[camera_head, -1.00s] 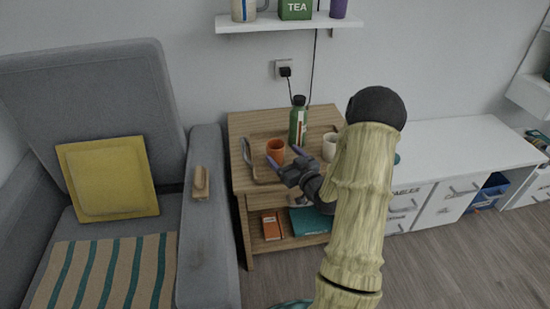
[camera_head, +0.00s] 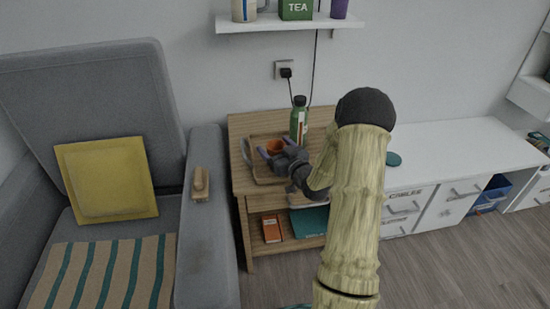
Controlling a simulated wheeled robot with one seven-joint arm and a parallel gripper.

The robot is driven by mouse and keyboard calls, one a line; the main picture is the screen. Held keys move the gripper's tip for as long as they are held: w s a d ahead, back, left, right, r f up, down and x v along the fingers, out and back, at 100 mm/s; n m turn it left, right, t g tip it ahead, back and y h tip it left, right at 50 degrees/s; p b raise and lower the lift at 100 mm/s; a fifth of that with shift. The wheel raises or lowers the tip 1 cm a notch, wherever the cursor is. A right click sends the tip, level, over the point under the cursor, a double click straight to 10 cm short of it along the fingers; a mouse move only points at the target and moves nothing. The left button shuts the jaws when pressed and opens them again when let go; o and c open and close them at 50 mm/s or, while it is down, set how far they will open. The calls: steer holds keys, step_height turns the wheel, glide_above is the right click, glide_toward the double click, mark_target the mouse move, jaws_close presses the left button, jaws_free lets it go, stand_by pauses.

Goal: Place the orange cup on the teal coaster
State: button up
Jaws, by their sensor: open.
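The orange cup (camera_head: 274,146) stands on the wooden tray on the side table, partly hidden behind my gripper. My gripper (camera_head: 272,151) is open, with its purple-tipped fingers at the near side of the cup. Whether the fingers touch the cup or reach around it, I cannot tell. The teal coaster (camera_head: 393,159) lies flat and bare on the white low desk to the right, just beyond my arm.
The wooden tray (camera_head: 247,153) has a raised handle and sits on the wooden side table (camera_head: 240,123). A green bottle (camera_head: 298,124) stands close behind the cup. A grey sofa arm (camera_head: 207,235) borders the table's left. The white desk (camera_head: 455,145) has clear room.

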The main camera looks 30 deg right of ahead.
steer(key=c, duration=1.2)
step_height(320, 180, up, 10)
steer(key=p, duration=0.3)
steer(key=shift+c, duration=0.2)
